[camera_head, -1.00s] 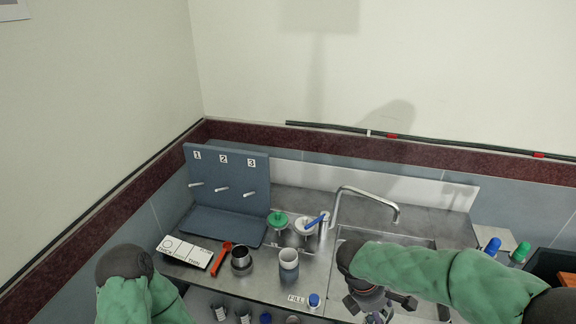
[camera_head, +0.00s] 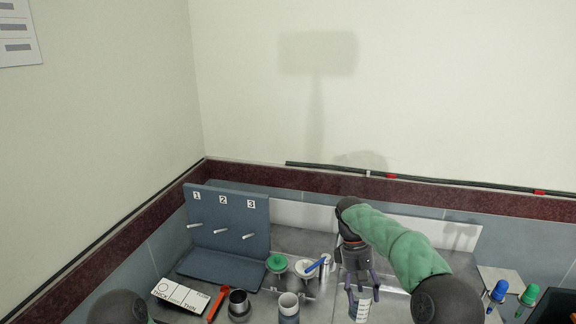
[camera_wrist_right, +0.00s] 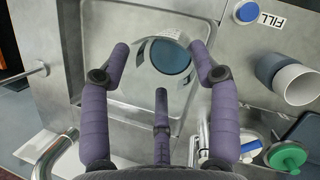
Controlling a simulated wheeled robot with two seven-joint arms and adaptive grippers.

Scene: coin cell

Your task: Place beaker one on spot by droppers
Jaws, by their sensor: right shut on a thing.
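My right gripper (camera_head: 361,288) is shut on a clear beaker (camera_head: 360,307) with pale markings, held over the sink area. In the right wrist view, the beaker (camera_wrist_right: 168,66) shows between the fingers (camera_wrist_right: 162,66), with a round dark blue patch in it. Two small bottles, one with a blue cap (camera_head: 499,291) and one with a green cap (camera_head: 528,294), stand at the far right; I cannot tell whether they are the droppers. My left arm shows at the lower left, but its gripper is out of view.
A blue-grey stand (camera_head: 228,228) with numbered pegs is at the back left. A green-lidded holder (camera_head: 277,263), a white holder with a blue item (camera_head: 306,269), a grey-white cup (camera_head: 289,306) and a dark metal cup (camera_head: 239,304) stand left of the gripper. A faucet (camera_wrist_right: 58,152) is near.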

